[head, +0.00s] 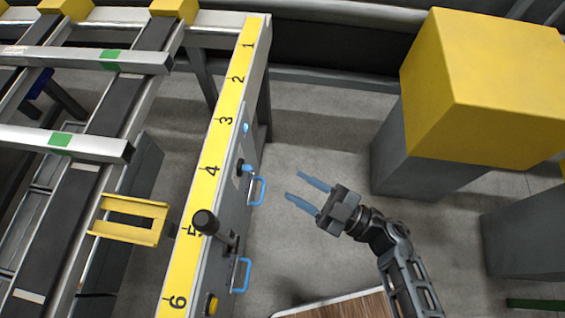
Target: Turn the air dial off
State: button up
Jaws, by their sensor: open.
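The side panel of the runout table (221,240) carries small controls. A small dark knob with a blue pointer (245,168) sits on it near the number 4; it looks like the air dial, but its marks and setting are too small to read. A round blue spot (246,128) is farther up the panel. My gripper (293,186) is open and empty, its two blue fingers pointing left toward the panel. It is to the right of the knob and apart from it, with a clear gap between.
Two blue handles, upper (257,191) and lower (241,275), stick out from the panel. A black-knobbed lever (206,222) and a yellow button (211,304) are nearer. A yellow block on a grey pedestal (480,85) stands right. A wooden surface (345,305) lies below.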

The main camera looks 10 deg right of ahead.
aim_at(253, 169)
jog(key=shift+w+a+f+n+g+y+p, duration=0.1)
jog(key=shift+w+a+f+n+g+y, duration=0.15)
jog(key=shift+w+a+f+n+g, duration=0.7)
jog(key=shift+w+a+f+n+g+y+p, duration=0.1)
jog(key=shift+w+a+f+n+g+y, duration=0.25)
jog(key=shift+w+a+g, duration=1.15)
jog(key=shift+w+a+f+n+g+y+p, duration=0.15)
jog(key=shift+w+a+f+n+g, duration=0.5)
jog(key=shift+w+a, duration=0.95)
jog(key=shift+c, duration=0.2)
grip_shut()
